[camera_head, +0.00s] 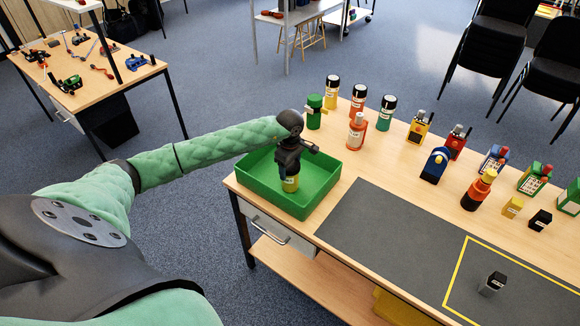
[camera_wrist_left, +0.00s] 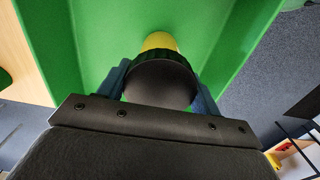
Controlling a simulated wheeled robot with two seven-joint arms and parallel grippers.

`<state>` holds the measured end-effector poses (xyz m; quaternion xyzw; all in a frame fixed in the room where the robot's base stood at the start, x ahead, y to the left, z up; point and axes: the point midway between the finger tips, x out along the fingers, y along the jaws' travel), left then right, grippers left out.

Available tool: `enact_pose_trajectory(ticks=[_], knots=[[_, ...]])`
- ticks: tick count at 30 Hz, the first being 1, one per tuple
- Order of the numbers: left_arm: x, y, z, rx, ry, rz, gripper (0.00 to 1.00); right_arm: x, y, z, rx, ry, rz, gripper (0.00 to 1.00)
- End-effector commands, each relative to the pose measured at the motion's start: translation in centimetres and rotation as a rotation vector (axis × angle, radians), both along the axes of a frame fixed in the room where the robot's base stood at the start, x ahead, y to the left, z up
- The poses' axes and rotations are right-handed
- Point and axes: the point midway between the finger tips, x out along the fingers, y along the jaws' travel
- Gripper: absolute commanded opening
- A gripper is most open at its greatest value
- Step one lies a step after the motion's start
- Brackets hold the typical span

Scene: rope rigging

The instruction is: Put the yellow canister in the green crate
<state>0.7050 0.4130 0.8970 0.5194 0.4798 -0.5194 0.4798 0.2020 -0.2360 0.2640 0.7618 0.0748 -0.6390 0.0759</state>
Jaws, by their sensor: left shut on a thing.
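The green crate (camera_head: 313,197) stands at the left end of the wooden table. My left gripper (camera_head: 288,170) points down inside the crate's outline and is shut on the yellow canister (camera_head: 290,184). The canister is upright, with its lower yellow part showing below the gripper. In the left wrist view, the canister's black cap (camera_wrist_left: 160,82) sits between the fingers and a bit of its yellow body (camera_wrist_left: 159,41) shows beyond it, against the green crate (camera_wrist_left: 90,45). I cannot tell whether the canister touches the crate floor. My right gripper is not in view.
Several bottles and canisters stand behind the crate, among them a green one (camera_head: 314,112) close to its back corner and an orange bottle (camera_head: 357,132). A dark grey mat (camera_head: 400,235) lies to the right, with a small black-and-grey object (camera_head: 493,284) inside its yellow outline.

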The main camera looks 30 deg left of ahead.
Motion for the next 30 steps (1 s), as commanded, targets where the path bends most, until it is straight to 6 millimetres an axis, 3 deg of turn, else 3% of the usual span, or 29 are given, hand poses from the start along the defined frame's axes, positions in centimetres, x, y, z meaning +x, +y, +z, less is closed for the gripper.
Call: enact_pose_trajectory(ticks=[10, 11, 14, 27, 30], knots=[[0.0, 0.0, -0.2, 0.000, -0.001, 0.000, 0.27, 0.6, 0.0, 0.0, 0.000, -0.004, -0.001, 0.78], [0.0, 0.0, -0.2, 0.000, 0.000, 0.000, 0.68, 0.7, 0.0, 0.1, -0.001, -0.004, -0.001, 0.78], [0.0, 0.0, -0.2, 0.000, 0.000, 0.000, 0.86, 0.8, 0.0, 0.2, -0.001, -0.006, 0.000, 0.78], [0.0, 0.0, 0.2, 0.000, 0.000, 0.000, 0.86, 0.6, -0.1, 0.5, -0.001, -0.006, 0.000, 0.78], [0.1, 0.0, 0.5, 0.001, -0.002, 0.000, 0.86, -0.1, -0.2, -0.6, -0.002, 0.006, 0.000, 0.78]])
